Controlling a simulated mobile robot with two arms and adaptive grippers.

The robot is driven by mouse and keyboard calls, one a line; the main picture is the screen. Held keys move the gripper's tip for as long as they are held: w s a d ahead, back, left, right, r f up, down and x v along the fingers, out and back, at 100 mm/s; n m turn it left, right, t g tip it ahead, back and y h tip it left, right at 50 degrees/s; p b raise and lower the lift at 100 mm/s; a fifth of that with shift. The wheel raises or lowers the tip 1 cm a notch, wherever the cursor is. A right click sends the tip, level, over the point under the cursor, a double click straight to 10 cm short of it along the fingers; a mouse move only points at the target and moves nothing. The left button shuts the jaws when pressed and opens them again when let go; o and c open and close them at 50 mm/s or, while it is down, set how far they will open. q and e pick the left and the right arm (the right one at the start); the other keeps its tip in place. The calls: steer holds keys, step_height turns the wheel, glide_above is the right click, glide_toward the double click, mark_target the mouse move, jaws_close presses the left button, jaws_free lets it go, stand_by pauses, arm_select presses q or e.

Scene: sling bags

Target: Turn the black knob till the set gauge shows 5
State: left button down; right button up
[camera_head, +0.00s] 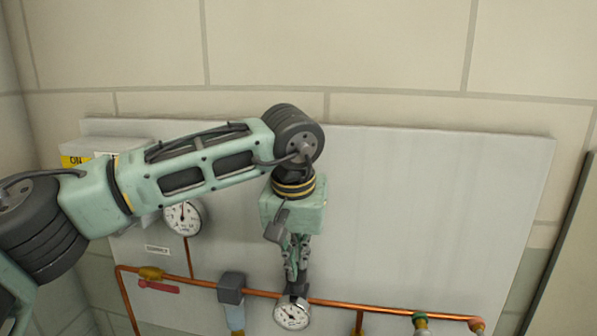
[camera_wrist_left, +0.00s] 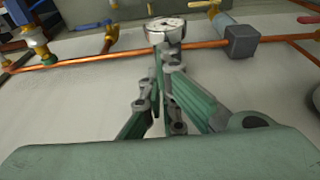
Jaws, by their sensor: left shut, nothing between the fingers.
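My left gripper (camera_head: 297,285) points down in front of the grey panel, its fingers drawn together and holding nothing. In the left wrist view its fingertips (camera_wrist_left: 163,62) are close to a round white gauge (camera_wrist_left: 166,27) on the copper pipe. In the head view this gauge (camera_head: 292,315) sits just below the fingertips; its numbers are too small to read. Something dark shows at the fingertips, but I cannot tell whether it is the black knob or part of the gripper. I see no clear black knob. My right gripper is out of view.
A grey block (camera_head: 231,288) with a blue bowl is left of the gauge. A red-handled valve (camera_head: 158,286) sits further left, below another gauge (camera_head: 183,217). Fittings with green parts (camera_head: 420,323) are at right. The upper right panel (camera_head: 430,200) is bare.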

arm_select(q)
step_height(320, 180, down, 4)
steer(key=shift+b, duration=0.9)
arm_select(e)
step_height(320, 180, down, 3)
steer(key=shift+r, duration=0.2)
arm_select(q)
steer(key=shift+f, duration=0.1)
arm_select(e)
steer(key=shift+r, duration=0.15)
arm_select(q)
steer(key=shift+w+a, duration=0.1)
steer(key=shift+a, duration=0.35)
steer(key=shift+w+a, duration=0.1)
steer(key=shift+a, duration=0.2)
steer(key=shift+w+a+p, duration=0.25)
steer(key=shift+a+p, duration=0.2)
steer(key=shift+a, duration=0.1)
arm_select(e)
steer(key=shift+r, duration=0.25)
arm_select(q)
steer(key=shift+a, duration=0.1)
steer(key=shift+s+a, duration=0.2)
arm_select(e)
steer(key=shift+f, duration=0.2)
